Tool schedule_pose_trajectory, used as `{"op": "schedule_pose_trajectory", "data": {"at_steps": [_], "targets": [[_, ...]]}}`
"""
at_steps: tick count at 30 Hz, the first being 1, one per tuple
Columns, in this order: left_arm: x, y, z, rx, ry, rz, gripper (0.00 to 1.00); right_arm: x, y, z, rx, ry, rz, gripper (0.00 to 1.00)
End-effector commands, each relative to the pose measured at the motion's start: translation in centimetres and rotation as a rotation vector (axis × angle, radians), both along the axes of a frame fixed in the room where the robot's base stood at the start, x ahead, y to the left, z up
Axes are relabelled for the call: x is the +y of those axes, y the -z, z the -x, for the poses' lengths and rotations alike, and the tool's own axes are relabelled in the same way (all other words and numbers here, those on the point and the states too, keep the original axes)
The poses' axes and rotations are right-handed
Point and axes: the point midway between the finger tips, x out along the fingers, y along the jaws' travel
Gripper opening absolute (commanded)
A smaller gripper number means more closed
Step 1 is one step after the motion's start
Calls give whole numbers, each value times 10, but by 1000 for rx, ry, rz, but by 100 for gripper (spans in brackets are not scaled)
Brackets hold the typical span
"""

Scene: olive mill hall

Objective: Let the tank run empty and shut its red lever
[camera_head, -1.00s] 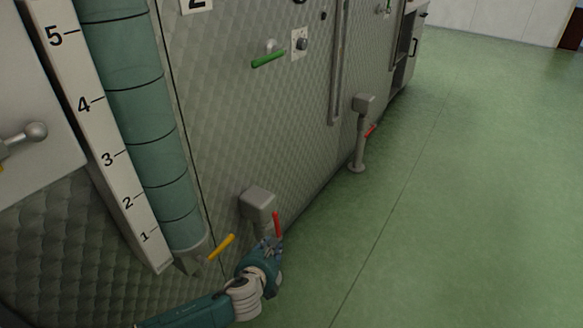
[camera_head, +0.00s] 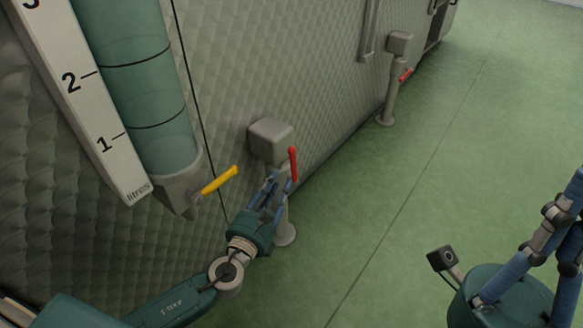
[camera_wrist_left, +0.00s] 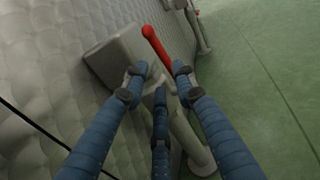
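The near red lever (camera_head: 293,164) stands up, slightly tilted, on the pipe below a grey box (camera_head: 270,139) on the tank wall. In the left wrist view the red lever (camera_wrist_left: 158,45) shows between and beyond my spread fingers. My left gripper (camera_head: 280,182) is open, its fingertips close to the lever's lower part; I cannot tell if they touch. A teal sight tube (camera_head: 140,90) stands beside a white litre scale (camera_head: 75,95); I cannot make out a liquid level. My right gripper (camera_head: 505,235) is at the lower right, fingers spread and empty, partly cut off.
A yellow lever (camera_head: 219,181) sits at the foot of the sight tube, left of my left gripper. A second pipe with a red lever (camera_head: 405,75) stands farther along the wall. The green floor (camera_head: 450,170) to the right is clear.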

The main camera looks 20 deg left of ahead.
Motion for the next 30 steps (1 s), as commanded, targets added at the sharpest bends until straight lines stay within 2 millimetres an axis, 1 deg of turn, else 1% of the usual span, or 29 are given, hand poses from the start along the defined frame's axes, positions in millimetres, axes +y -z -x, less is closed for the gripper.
{"op": "schedule_pose_trajectory", "data": {"at_steps": [1, 2, 5, 8, 15, 19, 24, 30], "targets": [[0, 2, 0, -3, 1, -2, 28, -2, -1, 7, -24, -2, -8, 0], [0, 1, -1, -5, 2, -3, 28, -3, -2, 9, -34, -2, -12, 0], [0, 0, -11, -8, 1, -5, 28, -3, -4, 11, -44, -1, -13, 0], [-1, 0, -27, -8, 2, -5, 28, -3, -4, 10, -50, -1, -11, 0], [-4, 1, -73, -7, 2, -4, 28, -1, -7, 8, -77, 1, -8, 0], [-5, 1, -92, -6, 1, -5, 28, -1, -8, 7, -89, 2, -5, 0], [-5, 1, -105, -4, 2, -4, 28, 0, -11, 7, -101, 2, -4, 0], [-6, 0, -107, -4, 3, -5, 28, 0, -13, 7, -106, 1, -3, 0]]}}
